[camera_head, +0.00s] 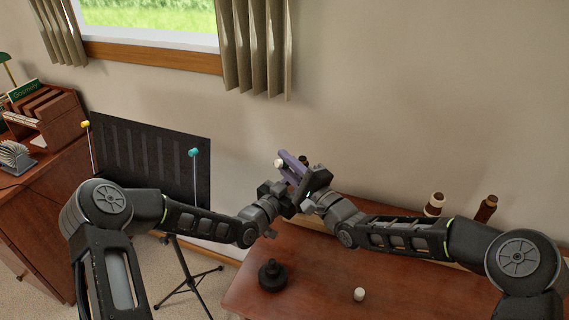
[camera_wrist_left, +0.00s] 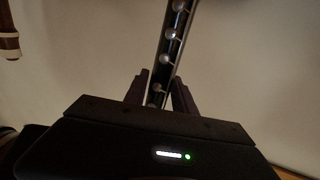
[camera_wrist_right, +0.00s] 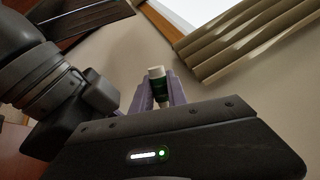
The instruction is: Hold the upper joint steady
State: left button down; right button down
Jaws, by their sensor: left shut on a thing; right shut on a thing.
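The upper joint (camera_wrist_left: 172,45), a black tube with silver keys, stands slightly tilted between the fingers of my left gripper (camera_wrist_left: 160,92) in the left wrist view. My left gripper is shut on it. In the head view the joint is mostly hidden where the two grippers meet. My right gripper (camera_head: 291,166), with purple fingers, is shut on a small tube (camera_wrist_right: 158,88) with a white cap and a dark green label. The tube's white cap (camera_head: 279,163) shows in the head view. I cannot tell whether the tube touches the joint.
On the brown table (camera_head: 315,270) stand a black peg stand (camera_head: 272,276) and a small white cap (camera_head: 359,294). Two brown pieces (camera_head: 435,204) (camera_head: 486,208) stand behind my right arm. A black music stand (camera_head: 150,160) and a wooden desk (camera_head: 45,190) are at the left. The front table is mostly clear.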

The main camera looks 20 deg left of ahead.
jog(key=shift+d+f, duration=0.2)
jog(key=shift+f, duration=0.05)
jog(key=shift+d+f, duration=0.3)
jog(key=shift+f, duration=0.25)
jog(key=shift+w+a+r, duration=0.1)
jog(key=shift+r, duration=0.15)
dwell(0.4)
jog(key=shift+a+r, duration=0.1)
jog(key=shift+r, duration=0.1)
jog(key=shift+w+a, duration=0.1)
dwell(0.6)
jog(key=shift+f, duration=0.6)
jog(key=shift+r, duration=0.25)
dwell(0.5)
jog(key=shift+r, duration=0.45)
